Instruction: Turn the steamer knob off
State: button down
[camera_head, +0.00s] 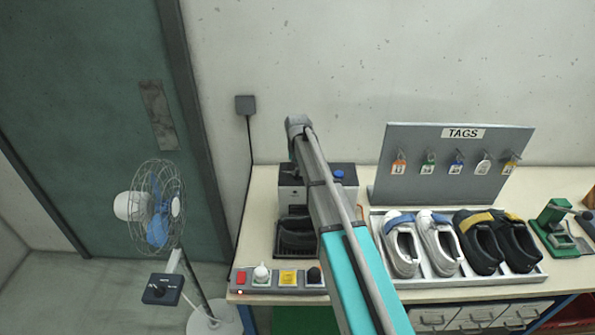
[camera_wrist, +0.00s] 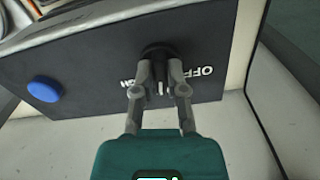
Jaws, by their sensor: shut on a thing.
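The pointer lies between the two words. My gripper (camera_wrist: 162,83) is shut on the knob, one finger on each side.
A shoe tray (camera_head: 535,280) holds several shoes right of my arm, before a tag board (camera_head: 380,180). A fan (camera_head: 157,205) stands at left. A cable (camera_head: 247,190) runs down the wall beside the steamer.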

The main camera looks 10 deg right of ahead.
jog(key=n, duration=0.7)
jog(key=shift+s+d, duration=0.1)
jog(key=n, duration=0.7)
jog(key=shift+d, duration=0.1)
dwell(0.3)
jog(key=c, duration=0.7)
grip_release()
jog(key=shift+m, duration=0.3)
